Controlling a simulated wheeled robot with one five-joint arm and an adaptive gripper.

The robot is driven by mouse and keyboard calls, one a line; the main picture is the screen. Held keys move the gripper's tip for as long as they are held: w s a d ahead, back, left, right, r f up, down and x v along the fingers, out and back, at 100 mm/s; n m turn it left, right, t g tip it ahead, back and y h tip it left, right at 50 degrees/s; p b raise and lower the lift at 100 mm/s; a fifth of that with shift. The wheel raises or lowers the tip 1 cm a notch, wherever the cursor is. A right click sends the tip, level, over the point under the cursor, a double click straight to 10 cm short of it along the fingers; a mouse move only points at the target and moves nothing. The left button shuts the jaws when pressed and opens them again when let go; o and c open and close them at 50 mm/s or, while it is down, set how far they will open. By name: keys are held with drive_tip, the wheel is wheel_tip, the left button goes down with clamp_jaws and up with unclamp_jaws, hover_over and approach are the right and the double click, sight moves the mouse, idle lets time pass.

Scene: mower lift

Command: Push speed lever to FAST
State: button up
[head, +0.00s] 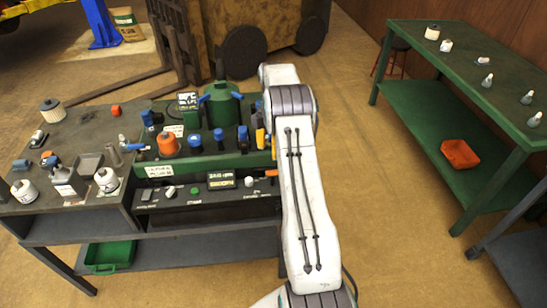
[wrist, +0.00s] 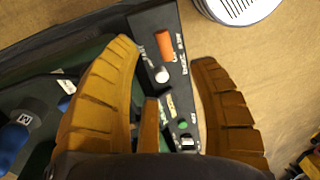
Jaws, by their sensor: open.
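An orange handle (wrist: 165,44) stands on the black control panel (wrist: 147,22), with small white lettering beside it that I cannot read surely. It looks like the speed lever. In the head view it shows as a small orange-red piece (head: 271,173) at the panel's right end. My gripper (wrist: 165,56) is open, with one orange finger on each side of the handle in the wrist view. I cannot tell the height gap or any contact. In the head view my gripper is mostly hidden behind my white arm.
A white knob (wrist: 162,75) sits close to the handle; a green button (wrist: 182,125) is farther along the panel. A green machine (head: 236,108) with blue and orange caps stands behind the panel. Bottles crowd the bench's left side. A green table (head: 415,85) stands right, across open floor.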

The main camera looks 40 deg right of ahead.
drive_tip(key=shift+w+d+r, duration=0.1)
drive_tip(key=shift+r, duration=0.85)
drive_tip(key=shift+o, duration=0.3)
